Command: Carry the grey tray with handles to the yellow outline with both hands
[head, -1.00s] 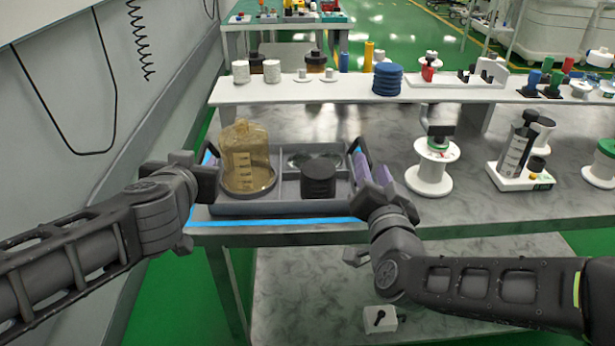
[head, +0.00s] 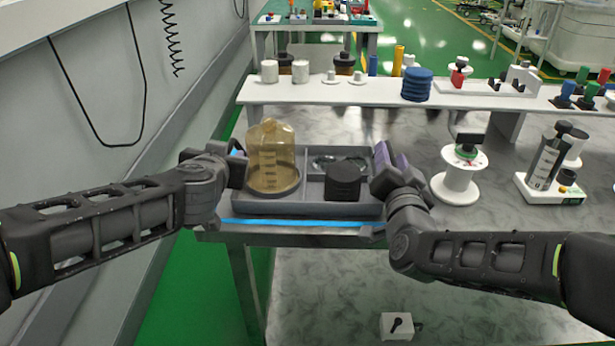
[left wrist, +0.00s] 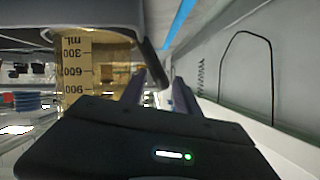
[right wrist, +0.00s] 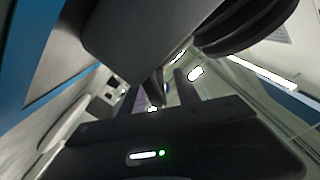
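The grey tray (head: 310,208) stands on the grey bench inside a blue outline (head: 300,223). It holds an amber container (head: 271,160) with a measuring scale, a black round thing (head: 343,182) and a clear dish (head: 323,162). My left gripper (head: 234,160) is at the tray's left handle, which shows between its parted fingers in the left wrist view (left wrist: 158,72). My right gripper (head: 391,160) is at the right end, its purple fingers apart, the handle largely hidden. The tray looks level; I cannot tell any lift. No yellow outline is visible.
A white raised shelf (head: 350,94) with bottles and blue discs crosses behind the tray. A white spool (head: 458,178) and a white stand with a dark cylinder (head: 545,165) are to the right. A wall is close on the left.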

